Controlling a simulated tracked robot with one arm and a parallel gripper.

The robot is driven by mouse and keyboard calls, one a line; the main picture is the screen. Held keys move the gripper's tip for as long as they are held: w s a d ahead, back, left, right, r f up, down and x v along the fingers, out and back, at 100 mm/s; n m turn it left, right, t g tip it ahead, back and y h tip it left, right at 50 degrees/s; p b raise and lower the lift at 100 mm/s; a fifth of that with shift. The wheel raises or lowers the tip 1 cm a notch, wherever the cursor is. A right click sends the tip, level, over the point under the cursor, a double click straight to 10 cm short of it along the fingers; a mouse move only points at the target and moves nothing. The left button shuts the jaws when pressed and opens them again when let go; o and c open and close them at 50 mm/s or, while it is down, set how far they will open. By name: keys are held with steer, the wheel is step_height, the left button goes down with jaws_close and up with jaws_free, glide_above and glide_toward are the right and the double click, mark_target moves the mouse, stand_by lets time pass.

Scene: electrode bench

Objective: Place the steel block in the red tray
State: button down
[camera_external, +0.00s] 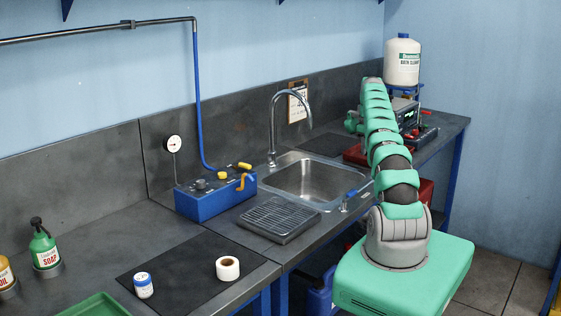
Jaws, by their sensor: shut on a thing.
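My arm reaches away from the camera over the right part of the bench. The end of my arm with my gripper (353,124) shows small at its left side, partly hidden by the arm links. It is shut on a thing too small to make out. I cannot pick out the steel block for sure anywhere in view. A red tray (353,155) lies on the bench right of the sink, below my gripper, and my arm covers much of it.
The sink (312,180) with its tall tap (272,120) is left of my arm. A dark instrument (405,112) and a white jug (402,62) stand behind it. A blue box (216,197) and ribbed grey tray (278,220) are nearer. A red bin (426,190) is below the bench.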

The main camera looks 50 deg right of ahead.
steer(key=p, duration=0.1)
steer(key=d+p, duration=0.1)
steer(key=p, duration=0.1)
steer(key=shift+w+r, duration=0.25)
steer(key=shift+w, duration=0.05)
steer(key=p, duration=0.2)
steer(key=shift+w+d+f+p, duration=0.2)
steer(key=shift+w+f+p, duration=0.05)
steer(key=shift+p, duration=0.05)
steer(key=shift+f+p, duration=0.1)
steer(key=shift+p, duration=0.3)
step_height(320, 180, down, 4)
steer(key=shift+r+b, duration=0.15)
steer(key=shift+b, duration=0.85)
steer(key=c, duration=1.4)
jaws_free()
steer(key=shift+o, duration=0.2)
steer(key=shift+r, duration=0.1)
